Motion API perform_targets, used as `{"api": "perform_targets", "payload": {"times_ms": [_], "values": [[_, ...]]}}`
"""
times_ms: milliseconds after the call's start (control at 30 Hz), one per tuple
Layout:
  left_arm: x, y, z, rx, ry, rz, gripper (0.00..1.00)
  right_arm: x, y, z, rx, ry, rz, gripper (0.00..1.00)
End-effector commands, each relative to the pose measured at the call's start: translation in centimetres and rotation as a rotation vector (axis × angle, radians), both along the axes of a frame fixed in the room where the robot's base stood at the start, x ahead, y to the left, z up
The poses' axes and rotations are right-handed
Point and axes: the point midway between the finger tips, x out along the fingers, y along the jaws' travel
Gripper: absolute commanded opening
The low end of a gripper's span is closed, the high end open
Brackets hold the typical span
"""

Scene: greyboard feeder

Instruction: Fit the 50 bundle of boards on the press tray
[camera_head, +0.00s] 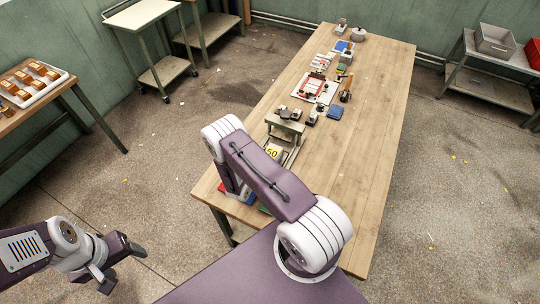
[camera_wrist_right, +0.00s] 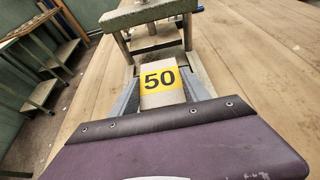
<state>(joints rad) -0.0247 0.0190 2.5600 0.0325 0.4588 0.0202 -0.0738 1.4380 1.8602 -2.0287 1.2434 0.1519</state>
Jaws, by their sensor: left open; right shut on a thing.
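The 50 bundle of boards, with a yellow label reading 50, shows in the right wrist view (camera_wrist_right: 160,82) and in the head view (camera_head: 272,153). My right gripper (camera_wrist_right: 162,98) is shut on it, a finger on each side. The bundle lies at the front of the press, in line with its opening. The press (camera_wrist_right: 152,14) has a grey top plate on posts; it also shows in the head view (camera_head: 286,124). The press tray is mostly hidden by the bundle and my arm. My left gripper (camera_head: 121,263) is open and empty, over the floor left of the table.
The wooden table (camera_head: 365,130) carries a white board with red parts (camera_head: 315,88) and several small items beyond the press. Its right side is clear. A side bench with a tray of orange-brown blocks (camera_head: 30,82) stands at the left. Grey and red bins (camera_head: 494,40) stand at the right.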

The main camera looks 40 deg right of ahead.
Motion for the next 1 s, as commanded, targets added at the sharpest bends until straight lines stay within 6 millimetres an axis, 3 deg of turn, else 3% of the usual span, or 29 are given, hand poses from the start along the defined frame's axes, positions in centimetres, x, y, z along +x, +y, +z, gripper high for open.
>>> {"api": "perform_targets", "payload": {"times_ms": [1000], "values": [[0.00,0.00,-0.96,0.000,0.000,0.000,0.66,0.02,-0.01,-0.84,0.000,0.000,0.000,0.13]]}}
